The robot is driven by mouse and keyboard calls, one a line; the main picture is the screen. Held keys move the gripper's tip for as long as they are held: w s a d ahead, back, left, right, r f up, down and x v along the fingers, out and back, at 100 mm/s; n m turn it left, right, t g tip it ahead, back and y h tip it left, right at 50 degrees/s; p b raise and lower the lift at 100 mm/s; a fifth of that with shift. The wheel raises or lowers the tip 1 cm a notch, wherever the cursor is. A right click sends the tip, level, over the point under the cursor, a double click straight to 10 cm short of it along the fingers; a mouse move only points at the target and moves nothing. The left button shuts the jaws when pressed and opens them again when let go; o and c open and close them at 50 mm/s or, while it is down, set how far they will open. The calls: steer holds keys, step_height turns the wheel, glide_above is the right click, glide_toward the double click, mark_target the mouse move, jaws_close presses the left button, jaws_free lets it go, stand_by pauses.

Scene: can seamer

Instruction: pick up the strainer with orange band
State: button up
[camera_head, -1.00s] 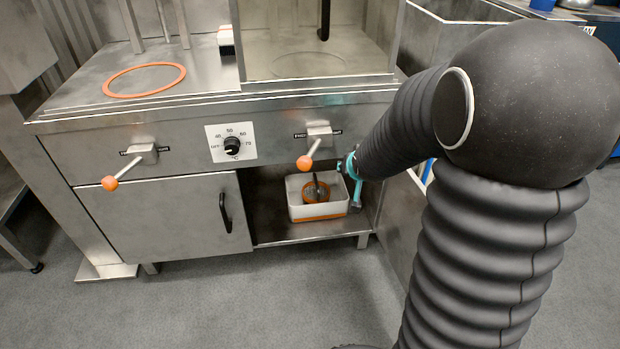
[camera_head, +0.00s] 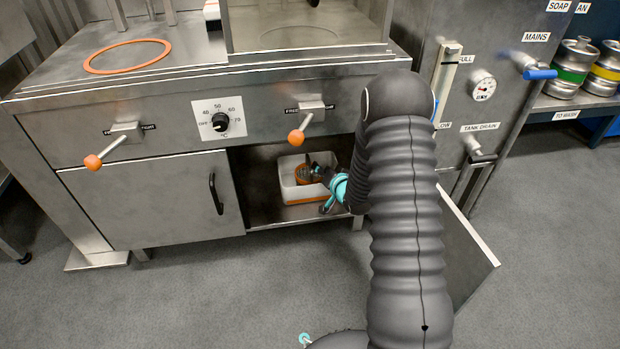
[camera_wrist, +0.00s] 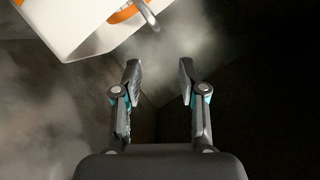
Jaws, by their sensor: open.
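The strainer with orange band (camera_head: 302,175) sits in a white bin (camera_head: 289,190) on the low shelf of the open cabinet bay. In the wrist view its orange band (camera_wrist: 124,13) shows at the top left, and a grey curved handle (camera_wrist: 149,16) reaches over the bin's rim. My gripper (camera_wrist: 158,72) is open and empty, with its fingers apart from the strainer and below the bin in the picture.
The steel cabinet (camera_head: 150,205) has a closed door left of the bay. Two orange-knobbed levers (camera_head: 296,138) stick out above, one close over the bin. An open door panel (camera_head: 470,250) stands at the right. The grey floor in front is clear.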

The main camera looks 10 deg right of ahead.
mark_target(309, 159)
steer(key=x, duration=0.4)
steer(key=b+x, duration=0.1)
steer(key=x, duration=0.2)
steer(key=f+x, duration=0.1)
steer(key=x, duration=0.3)
steer(key=shift+w+a+f, duration=0.15)
steer(key=shift+w+f, duration=0.1)
steer(key=shift+w, duration=0.25)
jaws_close()
